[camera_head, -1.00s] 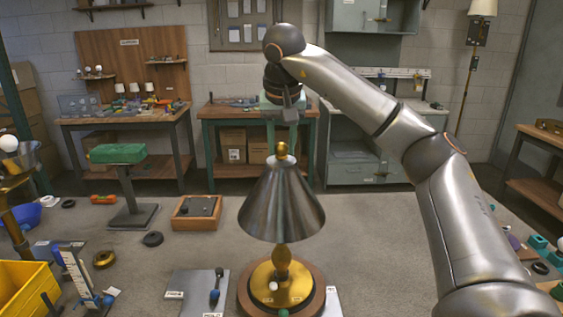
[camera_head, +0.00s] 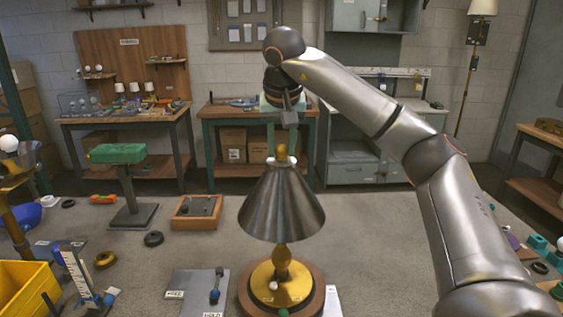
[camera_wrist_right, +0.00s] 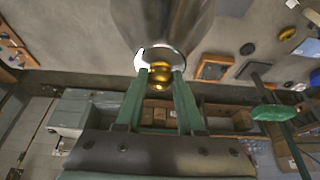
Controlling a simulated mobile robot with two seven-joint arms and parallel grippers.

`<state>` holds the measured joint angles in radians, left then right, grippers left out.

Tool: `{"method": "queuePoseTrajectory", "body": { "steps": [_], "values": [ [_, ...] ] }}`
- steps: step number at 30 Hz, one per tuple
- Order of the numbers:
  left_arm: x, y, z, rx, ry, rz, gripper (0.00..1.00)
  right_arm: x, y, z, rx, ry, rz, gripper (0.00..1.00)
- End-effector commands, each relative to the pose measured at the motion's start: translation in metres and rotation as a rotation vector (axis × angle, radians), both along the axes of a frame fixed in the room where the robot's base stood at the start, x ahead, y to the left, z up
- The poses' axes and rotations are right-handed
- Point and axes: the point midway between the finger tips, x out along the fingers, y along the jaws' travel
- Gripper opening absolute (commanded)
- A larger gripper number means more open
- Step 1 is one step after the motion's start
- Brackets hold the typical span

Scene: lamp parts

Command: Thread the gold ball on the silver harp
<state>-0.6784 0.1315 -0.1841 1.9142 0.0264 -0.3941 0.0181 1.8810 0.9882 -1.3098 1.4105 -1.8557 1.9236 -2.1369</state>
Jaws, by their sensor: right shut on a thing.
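The lamp stands in the middle foreground of the head view, with a brushed metal shade (camera_head: 282,205) over a gold base (camera_head: 280,283). The gold ball (camera_head: 282,153) is at the top of the shade. My right gripper (camera_head: 282,150) comes down from above, shut on the ball with one green finger on each side. The right wrist view shows the ball (camera_wrist_right: 159,74) between the fingertips (camera_wrist_right: 160,77), close to the shade's top opening. I cannot clearly make out the silver harp; the shade and fingers cover that area. My left gripper is not in view.
A grey plate (camera_head: 197,290) lies left of the lamp, and a yellow bin (camera_head: 25,287) is at the lower left. A green block on a stand (camera_head: 118,154) and a wooden tray (camera_head: 196,212) stand further back. Workbenches line the back wall.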

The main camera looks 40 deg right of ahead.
Motion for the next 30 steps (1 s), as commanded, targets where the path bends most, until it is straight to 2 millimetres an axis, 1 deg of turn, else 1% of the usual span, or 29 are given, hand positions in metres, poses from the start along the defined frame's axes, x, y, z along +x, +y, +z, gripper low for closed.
{"method": "queuePoseTrajectory", "body": {
  "steps": [1,3,6,30],
  "values": [
    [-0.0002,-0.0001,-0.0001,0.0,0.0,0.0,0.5,-0.0002,0.0,-0.0007,0.0,0.002,0.001,0.17],
    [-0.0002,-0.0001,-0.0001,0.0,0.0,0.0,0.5,-0.0002,0.0,-0.0007,0.0,0.002,0.001,0.09],
    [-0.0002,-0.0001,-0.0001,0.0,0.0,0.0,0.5,-0.0001,0.0,-0.0008,0.0,0.002,0.001,0.0],
    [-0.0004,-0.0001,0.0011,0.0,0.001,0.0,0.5,-0.0004,0.0002,-0.0042,0.001,0.006,0.0,0.0]
  ]
}}
